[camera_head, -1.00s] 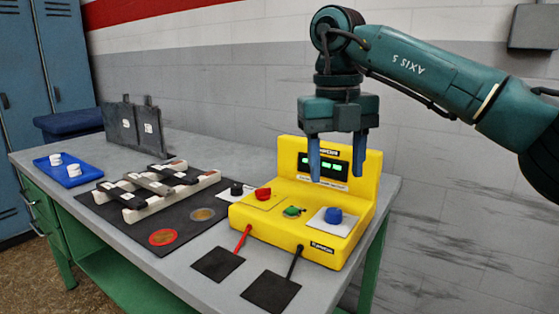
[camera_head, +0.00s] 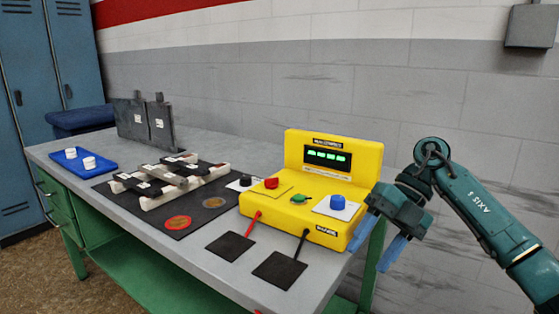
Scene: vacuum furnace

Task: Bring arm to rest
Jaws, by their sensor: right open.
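My right gripper (camera_head: 378,243) is on the right of the head view, beside the right end of the yellow control box (camera_head: 290,218) and past the table's right edge. Its two blue fingers are apart, point down and to the left, and hold nothing. My teal right arm (camera_head: 482,217) reaches in from the lower right corner. The yellow box has a lit green display (camera_head: 327,156), a red knob (camera_head: 271,183), a green knob (camera_head: 299,198) and a blue knob (camera_head: 337,202). My left gripper is not in view.
The grey table (camera_head: 185,254) carries a dark mat (camera_head: 157,220) with a white rack (camera_head: 160,198) of black bars, a blue tray (camera_head: 70,165) with white pieces, and upright dark plates (camera_head: 146,122). Black pads (camera_head: 280,270) lie before the box. Blue lockers stand at left.

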